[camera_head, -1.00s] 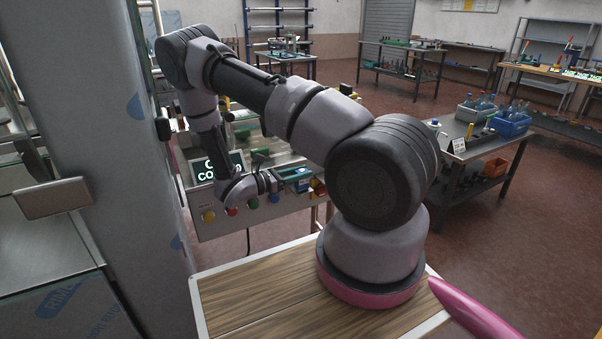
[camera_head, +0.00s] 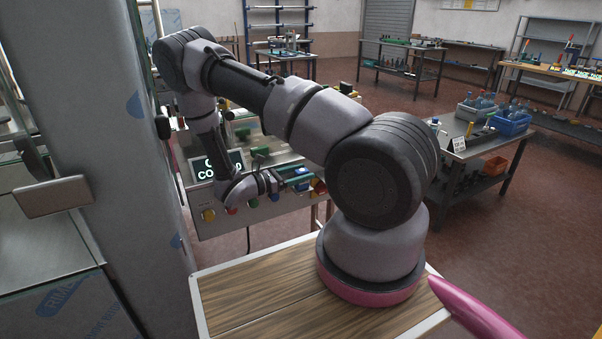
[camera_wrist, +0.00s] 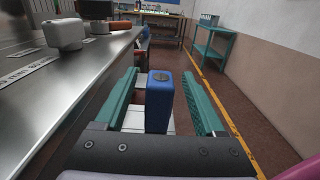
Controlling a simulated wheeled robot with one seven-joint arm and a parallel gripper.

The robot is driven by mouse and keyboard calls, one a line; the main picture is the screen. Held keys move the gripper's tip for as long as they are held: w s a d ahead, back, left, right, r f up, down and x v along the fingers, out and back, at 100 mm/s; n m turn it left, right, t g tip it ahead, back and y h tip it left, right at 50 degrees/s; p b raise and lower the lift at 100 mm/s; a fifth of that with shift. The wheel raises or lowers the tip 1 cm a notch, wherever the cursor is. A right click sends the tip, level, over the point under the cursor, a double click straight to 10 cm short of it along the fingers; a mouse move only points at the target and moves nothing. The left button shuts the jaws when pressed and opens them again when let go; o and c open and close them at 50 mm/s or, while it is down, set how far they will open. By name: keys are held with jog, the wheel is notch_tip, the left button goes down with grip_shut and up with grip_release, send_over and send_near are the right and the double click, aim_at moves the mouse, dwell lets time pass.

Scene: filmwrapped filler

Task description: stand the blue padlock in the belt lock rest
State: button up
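A blue block with a dark top and a round mark on it, which looks like the blue padlock (camera_wrist: 159,103), stands upright between the fingers in the wrist view. My gripper (camera_wrist: 160,82) has two teal fingers, one on each side of it, with a visible gap on both sides. In the head view my gripper (camera_head: 300,180) is at the right end of the control panel, beside a small blue patch; details there are too small to tell. A pale surface shows below the block in the wrist view. I cannot make out the belt lock rest.
The control panel (camera_head: 222,226) carries coloured buttons and a lit screen (camera_head: 216,166). In the wrist view, a metal surface (camera_wrist: 75,85) with a pale knob (camera_wrist: 65,33) lies close on the left. Open floor (camera_wrist: 205,95) lies beyond and to the right.

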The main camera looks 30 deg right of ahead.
notch_tip(320, 180, up, 10)
jog(key=shift+r, duration=0.1)
jog(key=shift+s+r+m+g, duration=0.2)
jog(key=shift+m+g, duration=0.1)
jog(key=s+a+r+m+t+y, duration=0.2)
jog(key=s+a+r+m+y, duration=0.2)
jog(key=r, duration=0.6)
jog(key=s+a+r+m+t+y, duration=0.2)
jog(key=s+a+r+m+y, duration=0.2)
jog(key=s+r+m+y, duration=0.4)
jog(key=s+a+r+m+t+y, duration=0.3)
jog(key=s+a+r+m+y, duration=0.2)
jog(key=r+m, duration=0.5)
notch_tip(320, 180, up, 2)
jog(key=s+y, duration=0.2)
jog(key=y, duration=0.1)
jog(key=shift+r, duration=0.2)
jog(key=shift+s, duration=0.1)
